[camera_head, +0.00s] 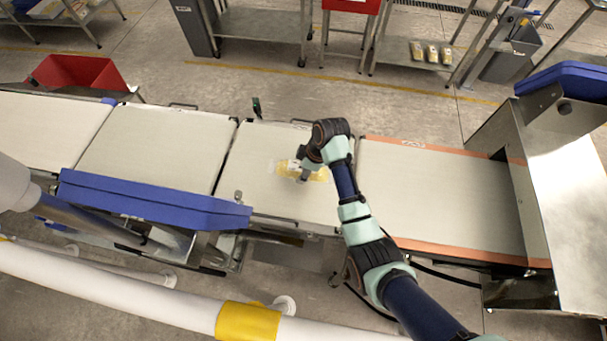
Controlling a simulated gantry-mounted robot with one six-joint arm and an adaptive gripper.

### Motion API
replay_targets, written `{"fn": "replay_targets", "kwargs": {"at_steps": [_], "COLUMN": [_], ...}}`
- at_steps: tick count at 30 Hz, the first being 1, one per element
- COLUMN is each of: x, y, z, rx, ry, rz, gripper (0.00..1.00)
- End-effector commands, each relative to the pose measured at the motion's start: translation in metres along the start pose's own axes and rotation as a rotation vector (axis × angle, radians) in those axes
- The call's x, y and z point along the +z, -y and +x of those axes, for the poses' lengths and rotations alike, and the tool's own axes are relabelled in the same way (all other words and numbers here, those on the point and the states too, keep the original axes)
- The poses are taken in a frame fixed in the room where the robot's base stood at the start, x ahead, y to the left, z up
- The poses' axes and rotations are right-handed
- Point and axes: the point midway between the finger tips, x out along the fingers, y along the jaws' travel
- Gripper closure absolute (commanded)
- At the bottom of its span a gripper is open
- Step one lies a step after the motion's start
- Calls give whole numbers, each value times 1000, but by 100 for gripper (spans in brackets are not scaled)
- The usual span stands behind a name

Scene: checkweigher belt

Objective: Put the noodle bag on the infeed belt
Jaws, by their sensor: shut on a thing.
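The noodle bag (319,175) is a small yellow and clear packet in the middle of the head view. My gripper (302,176) points down over it, shut on it and hiding part of it. The bag is over the pale middle belt section (262,201); I cannot tell whether it touches the surface. To the right is a pale belt with orange edges (430,205), running into a steel housing. No label shows which section is the infeed belt.
More pale belt (150,150) continues to the left. A blue tray-like guard (150,200) stands along the near side. A steel housing (560,190) with a blue top is at the right. A red bin (75,72) and shelves with several packets are behind. The orange-edged belt is clear.

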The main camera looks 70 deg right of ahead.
Motion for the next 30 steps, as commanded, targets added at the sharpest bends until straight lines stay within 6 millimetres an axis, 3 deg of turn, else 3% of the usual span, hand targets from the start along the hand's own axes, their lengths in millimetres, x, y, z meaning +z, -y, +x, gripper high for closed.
{"fn": "replay_targets", "kwargs": {"at_steps": [4,16,17,18,21,30], "x": [9,10,11,10,10,10], "y": [1,0,1,1,1,1], "z": [27,33,33,33,33,31], "rx": [-3,-1,-2,-2,-2,-2], "ry": [1,1,1,1,1,1], "rz": [1,0,0,0,0,0], "gripper": [89,89,40,33,18,18]}}
